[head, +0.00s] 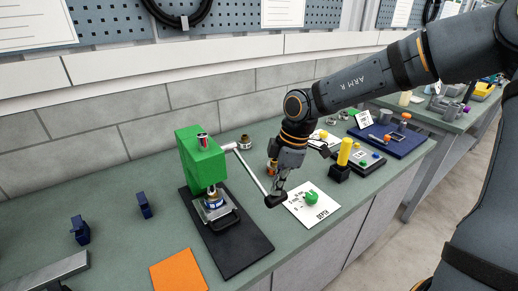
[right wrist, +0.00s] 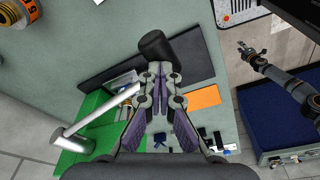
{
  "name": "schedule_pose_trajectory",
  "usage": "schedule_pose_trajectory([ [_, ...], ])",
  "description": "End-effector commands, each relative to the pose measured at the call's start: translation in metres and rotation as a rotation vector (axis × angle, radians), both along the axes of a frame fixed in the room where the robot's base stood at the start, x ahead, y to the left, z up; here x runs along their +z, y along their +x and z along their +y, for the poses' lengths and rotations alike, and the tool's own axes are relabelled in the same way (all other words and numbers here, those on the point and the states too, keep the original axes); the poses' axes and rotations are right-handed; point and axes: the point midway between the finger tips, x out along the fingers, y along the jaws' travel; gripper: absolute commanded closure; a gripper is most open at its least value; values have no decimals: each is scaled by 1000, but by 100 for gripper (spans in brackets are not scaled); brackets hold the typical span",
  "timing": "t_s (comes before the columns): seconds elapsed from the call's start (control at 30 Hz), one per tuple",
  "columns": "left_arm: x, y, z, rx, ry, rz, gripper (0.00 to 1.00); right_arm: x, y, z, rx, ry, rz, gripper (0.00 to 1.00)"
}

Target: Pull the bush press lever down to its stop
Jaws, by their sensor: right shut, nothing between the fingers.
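The green bush press (head: 205,160) stands on a black base plate (head: 232,243) on the bench. Its grey lever (head: 250,170) slopes down to the right from the pivot and ends in a black knob (head: 276,200). The lever (right wrist: 100,115) and knob (right wrist: 157,47) also show in the right wrist view. My right gripper (head: 280,186) is shut and empty, with its fingertips (right wrist: 160,72) right by the knob end of the lever. I cannot tell whether they touch it. My left gripper (right wrist: 251,52) shows small in the right wrist view, away from the press; its jaws are unclear.
A white card with a green knob (head: 311,198) lies right of the lever. A yellow cylinder in a black holder (head: 339,173) stands further right. An orange sheet (head: 178,271) lies at the front. Dark blue blocks (head: 80,231) stand at left. A wall rises behind the press.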

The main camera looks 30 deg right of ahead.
Motion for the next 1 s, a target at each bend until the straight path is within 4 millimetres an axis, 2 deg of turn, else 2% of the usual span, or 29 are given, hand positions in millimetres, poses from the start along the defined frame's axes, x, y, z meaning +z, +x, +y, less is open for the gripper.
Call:
schedule_pose_trajectory([
  [0.13,-9,0,0,0,0,0,60,-10,1,-2,1,0,1,100],
  [0.27,-2,0,0,0,0,0,60,1,0,-2,2,1,-1,100],
  [0.6,16,0,0,0,0,0,60,45,-14,-3,2,1,0,100],
  [0.87,17,0,0,0,0,0,60,49,-16,-3,1,1,2,100],
  [1.0,31,0,0,0,0,0,60,63,-17,-3,1,0,1,100],
])
